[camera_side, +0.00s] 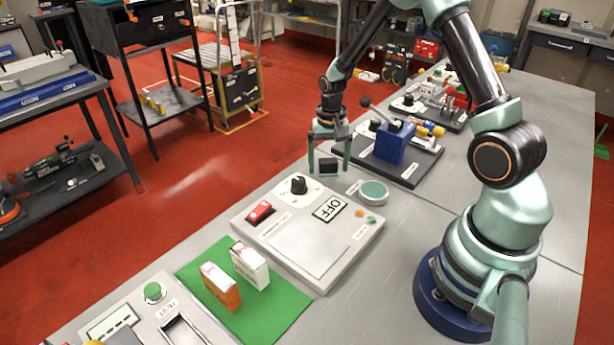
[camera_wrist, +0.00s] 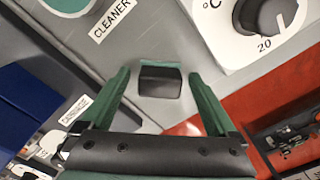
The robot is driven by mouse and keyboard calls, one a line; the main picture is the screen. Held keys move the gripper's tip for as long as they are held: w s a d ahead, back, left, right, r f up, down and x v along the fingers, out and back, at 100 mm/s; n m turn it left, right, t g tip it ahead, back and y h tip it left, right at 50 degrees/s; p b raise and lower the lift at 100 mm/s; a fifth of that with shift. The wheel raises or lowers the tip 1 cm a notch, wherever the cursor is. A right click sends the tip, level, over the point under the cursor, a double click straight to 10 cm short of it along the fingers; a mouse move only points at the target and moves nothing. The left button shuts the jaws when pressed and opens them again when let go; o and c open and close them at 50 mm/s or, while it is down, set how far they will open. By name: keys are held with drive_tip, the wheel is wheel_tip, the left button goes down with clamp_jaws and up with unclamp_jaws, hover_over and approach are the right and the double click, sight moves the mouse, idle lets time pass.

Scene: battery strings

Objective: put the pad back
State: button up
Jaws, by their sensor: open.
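A small dark block with a green edge (camera_side: 329,168), which looks like the pad, is near the table's far edge. My gripper (camera_side: 330,172) points down over it, with one finger on each side. The fingers are open, with gaps visible beside the block. In the wrist view, the block (camera_wrist: 160,84) appears between the fingertips (camera_wrist: 159,76). Whether it rests fully on the table is hard to tell. A round green-topped disc (camera_side: 373,191) lies to the right of the block. The label "CLEANER" (camera_wrist: 113,20) shows beside the disc in the wrist view.
A grey station with a black knob (camera_side: 299,184), red switch (camera_side: 260,211) and OFF display (camera_side: 329,208) stands nearer. A blue block fixture (camera_side: 394,143) stands behind right. An orange box (camera_side: 221,290) and white box (camera_side: 250,266) stand on a green mat (camera_side: 273,318).

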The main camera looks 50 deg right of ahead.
sight(329, 161)
wheel_tip(329, 161, up, 12)
drive_tip(key=s+a+r+n+t, duration=0.5)
drive_tip(key=s+a+r+n, duration=0.4)
drive_tip(key=s+a+r, duration=0.2)
drive_tip(key=shift+s+a+r+t, duration=0.2)
drive_tip(key=shift+a+r+t, duration=0.1)
drive_tip(key=shift+a+r, duration=0.6)
drive_tip(key=shift+a+f, duration=0.1)
idle(0.7)
